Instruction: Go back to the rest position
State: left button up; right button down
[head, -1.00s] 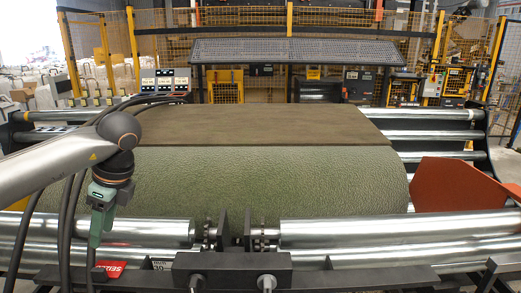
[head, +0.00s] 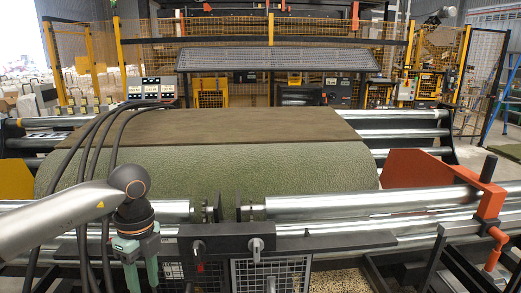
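My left gripper (head: 140,268) hangs from the arm that comes in from the left. It points down in front of the near steel roller, at the bottom left of the head view. Its two green fingers are spread apart with nothing seen between them, though the tips run near the bottom edge. The large green turf roll (head: 230,170) lies behind the rollers, with a brown flat sheet (head: 215,126) along its top. The gripper is apart from the turf roll. My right gripper is not in the view.
Steel rollers (head: 350,202) cross in front of the turf. A dark bracket (head: 228,240) stands at the middle front. An orange plate (head: 420,168) and an orange clamp (head: 492,205) are at the right. Black hoses (head: 95,150) hang at the left. Yellow fencing (head: 80,60) stands behind.

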pick_arm(q)
jog(key=s+d+f+m+g+h, duration=0.1)
jog(key=s+d+f+m+h, duration=0.15)
jog(key=d, duration=0.45)
jog(key=s+d+f+m+g+h, duration=0.1)
jog(key=s+d+h, duration=0.2)
jog(key=d, duration=0.4)
jog(key=s+d+f+m+g+h, duration=0.1)
jog(key=s+d+f+m+h, duration=0.15)
jog(key=d, duration=0.35)
jog(key=s+d+r+n+t+h, duration=0.1)
jog(key=d+r+n+t+h, duration=0.4)
jog(key=d+h, duration=0.6)
jog(key=w+a+f+n+t+y, duration=0.6)
jog(key=a+f+n+t, duration=0.3)
jog(key=n+t, duration=0.6)
jog(key=s+a+f+n+g+y, duration=0.2)
jog(key=s+a+f+y, duration=0.3)
jog(key=f, duration=0.5)
jog(key=s+a+f+n+g+y, duration=0.3)
jog(key=s+a+f+g+y, duration=0.1)
jog(key=s+a+f, duration=0.5)
notch_tip(320, 180, down, 2)
jog(key=shift+s+f+n+y, duration=0.15)
jog(key=shift+s+n+y, duration=0.15)
jog(key=shift+s+y, duration=0.25)
jog(key=shift+a, duration=0.1)
